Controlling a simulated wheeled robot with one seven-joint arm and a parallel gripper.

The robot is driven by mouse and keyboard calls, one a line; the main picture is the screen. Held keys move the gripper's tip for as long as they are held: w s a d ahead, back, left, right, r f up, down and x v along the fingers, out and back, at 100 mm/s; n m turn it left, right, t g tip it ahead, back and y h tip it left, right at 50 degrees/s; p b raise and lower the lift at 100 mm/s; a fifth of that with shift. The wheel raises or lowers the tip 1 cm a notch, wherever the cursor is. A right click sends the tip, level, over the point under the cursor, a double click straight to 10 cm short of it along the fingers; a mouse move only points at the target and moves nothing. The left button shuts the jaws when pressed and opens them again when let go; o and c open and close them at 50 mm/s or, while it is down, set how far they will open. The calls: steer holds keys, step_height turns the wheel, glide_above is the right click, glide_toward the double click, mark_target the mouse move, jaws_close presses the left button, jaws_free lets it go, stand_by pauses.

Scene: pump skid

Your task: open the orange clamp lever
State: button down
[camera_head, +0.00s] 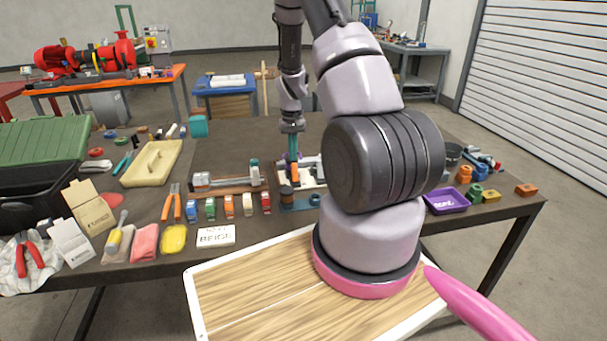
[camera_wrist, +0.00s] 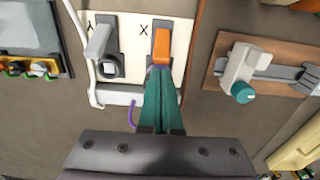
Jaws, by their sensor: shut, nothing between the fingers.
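My gripper (camera_wrist: 160,72), with teal fingers, is shut and empty. Its fingertips are right at the near end of the orange lever; whether they touch it I cannot tell. In the head view my gripper (camera_head: 292,157) points down over the plate at the table's middle, and the orange lever (camera_head: 292,173) shows small below it.
A rail fixture with a teal knob (camera_wrist: 242,92) stands right of the plate in the wrist view. In the head view, several small coloured blocks (camera_head: 229,207), a purple tray (camera_head: 446,200) and a yellow tray (camera_head: 152,163) are on the table. My arm hides part of the table's right side.

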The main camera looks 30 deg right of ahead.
mark_target(294, 172)
steer(key=shift+f, duration=0.15)
steer(key=shift+f, duration=0.45)
steer(key=shift+s+a+f, duration=0.1)
steer(key=shift+s+f, duration=0.35)
steer(key=shift+f, duration=0.3)
steer(key=shift+s, duration=0.1)
steer(key=shift+s+a+f, duration=0.1)
steer(key=shift+s+a, duration=0.15)
steer(key=shift+s, duration=0.25)
steer(key=shift+s+a+f, duration=0.1)
steer(key=shift+s+a, duration=0.1)
steer(key=shift+s, duration=0.3)
steer(key=shift+s+a+r, duration=0.1)
steer(key=shift+s+a, duration=0.05)
steer(key=shift+s, duration=0.2)
steer(key=shift+w+f, duration=0.2)
steer(key=shift+f, duration=0.05)
steer(key=shift+w+d+r, duration=0.15)
steer(key=shift+r, duration=0.35)
steer(key=shift+w+d+r, duration=0.1)
steer(key=shift+r, duration=0.35)
steer(key=shift+w+d+r, duration=0.1)
steer(key=shift+w+r, duration=0.05)
steer(key=shift+r, duration=1)
steer(key=shift+w+d+r, duration=0.1)
steer(key=shift+w+r, duration=0.05)
steer(key=shift+r, duration=1)
